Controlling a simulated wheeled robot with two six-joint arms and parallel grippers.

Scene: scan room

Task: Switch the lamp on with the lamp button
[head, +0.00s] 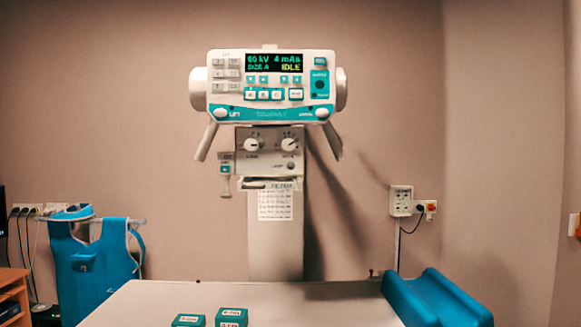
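The X-ray unit stands upright at the centre of the head view, behind the table. Its control panel (271,110) has a lit display (274,63) reading 60 kV, 4 mAs, SIZE A and IDLE. Below the panel is a grey box with two round dials, the left dial (251,144) and the right dial (288,144). The lamp button (291,166) is a small round knob under the right dial, beside a small label that seems to read LAMP. No light patch from a lamp stands out on the table. Neither of my grippers is in view.
A pale table (250,305) fills the lower middle, with small teal boxes (232,317) at its front edge. A blue wedge cushion (435,298) lies at its right. A blue apron (95,262) hangs at the left. A wall socket (401,200) is at the right.

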